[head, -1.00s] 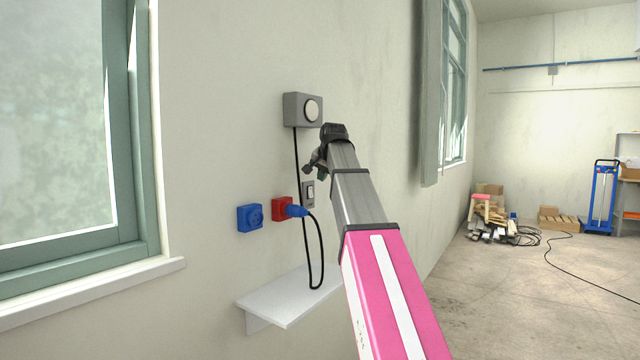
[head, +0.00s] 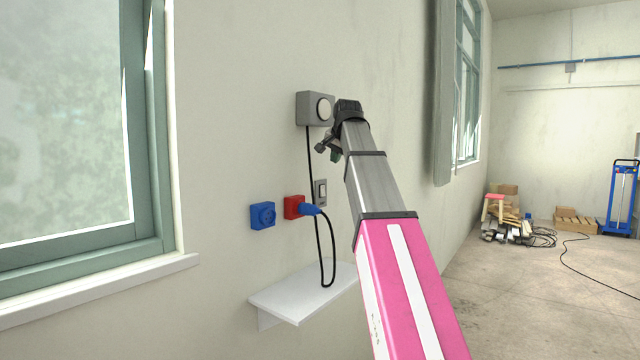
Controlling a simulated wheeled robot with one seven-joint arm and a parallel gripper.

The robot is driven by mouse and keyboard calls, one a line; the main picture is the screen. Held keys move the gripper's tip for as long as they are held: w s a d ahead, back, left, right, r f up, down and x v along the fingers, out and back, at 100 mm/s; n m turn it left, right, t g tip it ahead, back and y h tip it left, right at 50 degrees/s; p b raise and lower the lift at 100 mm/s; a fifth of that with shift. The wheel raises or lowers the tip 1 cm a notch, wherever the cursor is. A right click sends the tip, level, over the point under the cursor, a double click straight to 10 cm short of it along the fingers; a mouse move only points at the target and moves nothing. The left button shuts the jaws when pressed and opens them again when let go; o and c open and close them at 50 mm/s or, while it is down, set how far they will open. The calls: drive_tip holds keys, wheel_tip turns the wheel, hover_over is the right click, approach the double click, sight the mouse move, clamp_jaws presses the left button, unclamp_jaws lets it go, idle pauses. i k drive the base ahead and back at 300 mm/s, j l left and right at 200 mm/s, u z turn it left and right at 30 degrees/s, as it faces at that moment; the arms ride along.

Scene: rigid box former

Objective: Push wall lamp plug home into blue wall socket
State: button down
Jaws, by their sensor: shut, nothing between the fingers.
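The wall lamp (head: 315,107) is a grey box with a round pale face, fixed to the wall. Its black cord (head: 312,160) hangs down, loops low and comes up to a blue plug (head: 309,209). The plug sits at the front of the red wall socket (head: 292,206); how deep it is cannot be told. The blue wall socket (head: 262,215) is just left of the red one, with no plug in it. My gripper (head: 324,147) is shut and empty, small and dark, below the lamp and above the sockets, partly behind my arm.
A grey wall switch (head: 320,192) is above and right of the red socket. A white shelf (head: 300,298) juts out below, near the cord's loop. A window (head: 75,130) is at left. Open floor lies at right, with a woodpile (head: 507,215) and blue trolley (head: 621,198).

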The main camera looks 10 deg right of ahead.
sight(304, 208)
drive_tip(key=k+l, duration=0.1)
drive_tip(key=k, duration=0.9)
